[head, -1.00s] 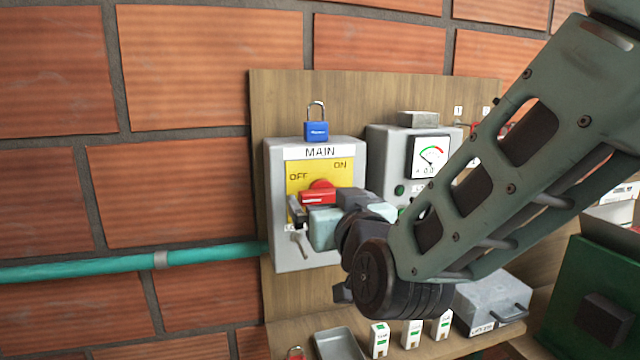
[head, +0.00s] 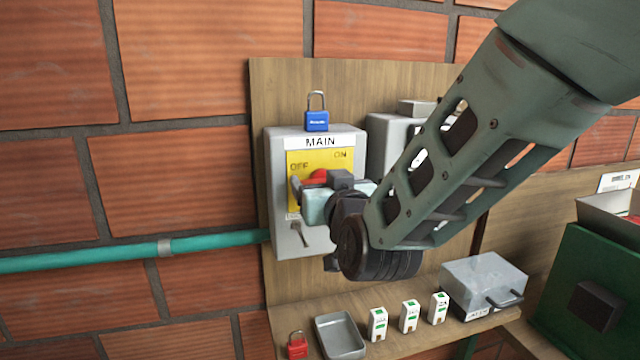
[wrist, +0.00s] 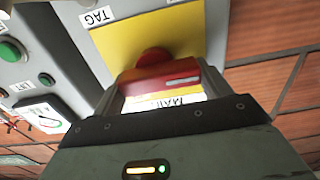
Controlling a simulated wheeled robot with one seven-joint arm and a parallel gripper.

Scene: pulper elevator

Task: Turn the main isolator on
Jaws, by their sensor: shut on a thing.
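The main isolator is a grey box (head: 292,240) with a yellow plate (head: 336,158) marked OFF at left and ON at right. Its red handle (head: 317,177) is mostly hidden behind my gripper (head: 312,192) in the head view. In the wrist view the red handle (wrist: 160,84) lies across between the two fingers of my gripper (wrist: 160,98), in front of the yellow plate (wrist: 118,45). My gripper is shut on the red handle. The exact angle of the handle against the OFF and ON marks is hard to tell.
A blue padlock (head: 317,112) stands on top of the box. A second grey box (head: 385,140) with a meter is beside it, partly behind my arm. Below, a shelf holds a red padlock (head: 297,345), a grey tray (head: 341,338), small white cartons (head: 409,316) and a grey case (head: 484,284).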

